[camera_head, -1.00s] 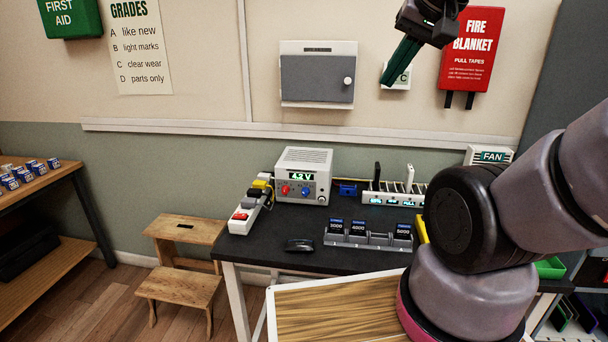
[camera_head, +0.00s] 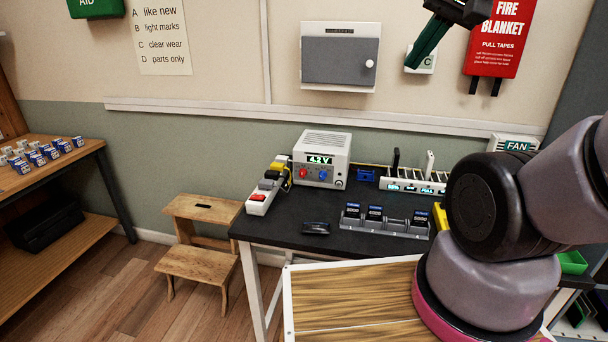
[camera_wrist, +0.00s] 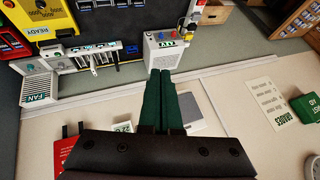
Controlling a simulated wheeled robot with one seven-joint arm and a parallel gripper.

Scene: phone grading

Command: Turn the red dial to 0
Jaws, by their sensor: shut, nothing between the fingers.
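The red dial (camera_head: 303,172) is a small knob on the front of a white power supply box (camera_head: 325,145), left of a blue knob (camera_head: 323,175). The box's green display reads about 4.2V. The box stands at the back of the dark workbench. It also shows in the wrist view (camera_wrist: 161,50), where the dial's setting is too small to read. My gripper (camera_head: 411,66) is high in front of the wall, well above and to the right of the box. Its green fingers (camera_wrist: 162,73) are shut together and empty in the wrist view.
A power strip (camera_head: 262,192) lies left of the box. A charger rack (camera_head: 412,183), a battery holder (camera_head: 386,226) and a black mouse-like object (camera_head: 316,228) are on the bench. A wall cabinet (camera_head: 340,57) hangs above. A step stool (camera_head: 198,240) stands left.

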